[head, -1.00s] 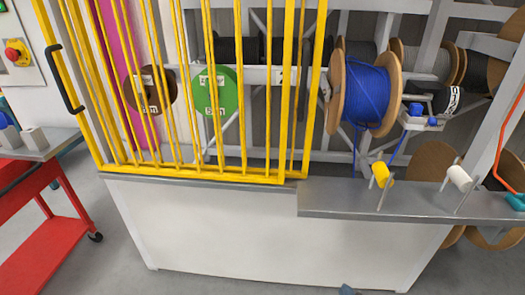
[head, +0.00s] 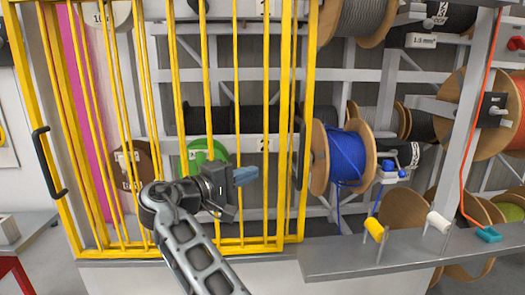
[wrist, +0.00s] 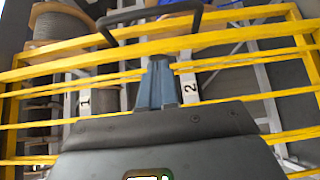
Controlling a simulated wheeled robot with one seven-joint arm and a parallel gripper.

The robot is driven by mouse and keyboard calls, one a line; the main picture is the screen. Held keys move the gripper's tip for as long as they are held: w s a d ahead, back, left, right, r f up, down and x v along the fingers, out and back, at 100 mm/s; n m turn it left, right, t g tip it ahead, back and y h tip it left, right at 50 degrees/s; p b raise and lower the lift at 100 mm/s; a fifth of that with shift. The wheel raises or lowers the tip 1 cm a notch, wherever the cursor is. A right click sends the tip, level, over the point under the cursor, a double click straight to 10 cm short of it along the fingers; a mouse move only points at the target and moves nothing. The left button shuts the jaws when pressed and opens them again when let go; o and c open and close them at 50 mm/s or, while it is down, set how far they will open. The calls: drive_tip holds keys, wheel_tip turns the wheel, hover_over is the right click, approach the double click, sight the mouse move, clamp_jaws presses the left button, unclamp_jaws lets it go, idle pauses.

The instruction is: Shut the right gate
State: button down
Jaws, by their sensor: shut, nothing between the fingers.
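Yellow barred gate panels (head: 240,85) stand across the left and middle of the reel rack in the head view. Their bars appear doubled, as if two panels overlap, and I cannot tell clearly which bars belong to the right gate. The right part of the rack is uncovered. A black handle (head: 45,165) sits on the leftmost yellow post. My gripper (head: 246,175) is shut and empty, in front of the bars, its blue-grey fingers pointing right. In the wrist view its fingers (wrist: 157,85) show before yellow bars, with a black handle (wrist: 150,22) above them.
A blue cable reel (head: 345,155) stands in the open part at right. A grey ledge (head: 375,252) with a yellow roller (head: 374,229) and a white roller (head: 438,221) runs along the lower right. An orange cable (head: 468,150) hangs beside a grey post.

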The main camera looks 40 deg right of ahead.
wheel_tip(320, 180, up, 4)
drive_tip(key=a+m+g, duration=0.1)
drive_tip(key=a+g, duration=0.1)
drive_tip(key=d+p, duration=0.1)
drive_tip(key=d, duration=0.5)
drive_tip(key=w+d+p, duration=0.1)
drive_tip(key=d, duration=0.3)
drive_tip(key=shift+r+p, duration=0.15)
drive_tip(key=shift+p, duration=0.2)
drive_tip(key=shift+s+d+p, duration=0.65)
drive_tip(key=shift+s+d, duration=0.75)
drive_tip(key=shift+d, duration=0.05)
